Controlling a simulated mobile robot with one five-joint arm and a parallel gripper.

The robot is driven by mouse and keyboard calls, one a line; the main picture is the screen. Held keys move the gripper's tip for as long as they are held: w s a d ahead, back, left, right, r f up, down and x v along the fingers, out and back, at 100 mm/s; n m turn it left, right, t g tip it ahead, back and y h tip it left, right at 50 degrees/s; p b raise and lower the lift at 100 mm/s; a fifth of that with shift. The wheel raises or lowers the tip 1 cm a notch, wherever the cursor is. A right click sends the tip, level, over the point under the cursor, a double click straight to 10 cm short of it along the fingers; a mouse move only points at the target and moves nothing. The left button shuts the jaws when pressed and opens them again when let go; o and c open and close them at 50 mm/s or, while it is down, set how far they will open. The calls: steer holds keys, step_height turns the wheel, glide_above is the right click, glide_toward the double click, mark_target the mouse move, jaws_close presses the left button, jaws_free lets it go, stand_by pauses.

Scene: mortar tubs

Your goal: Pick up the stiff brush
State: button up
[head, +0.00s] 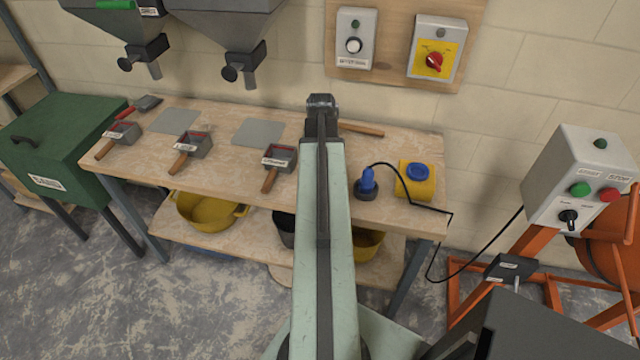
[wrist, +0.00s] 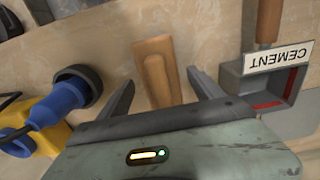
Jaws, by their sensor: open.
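In the wrist view, a wooden piece with a narrower raised part (wrist: 153,62) lies on the bench top between my fingers. It may be the stiff brush, but no bristles show and its lower end is hidden by my gripper. My gripper (wrist: 160,79) is open, one finger on each side of it, and I cannot tell whether they touch it. In the head view, my gripper (head: 321,101) is over the back of the bench. A wooden handle (head: 362,129) sticks out to its right; I cannot tell whether it is the same object.
The cement scoop (head: 279,158) lies left of my arm and shows in the wrist view (wrist: 265,85). Two more scoops lie further left. The bench (head: 225,170) abuts a wall with hoppers and switch boxes.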

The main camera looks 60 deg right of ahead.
steer(key=c, duration=1.6)
step_height(320, 180, up, 10)
steer(key=p, duration=1)
steer(key=shift+r+p, duration=0.1)
steer(key=shift+p, duration=0.25)
steer(key=o, duration=0.9)
steer(key=shift+c, duration=0.2)
steer(key=c, duration=0.5)
steer(key=shift+w, duration=0.1)
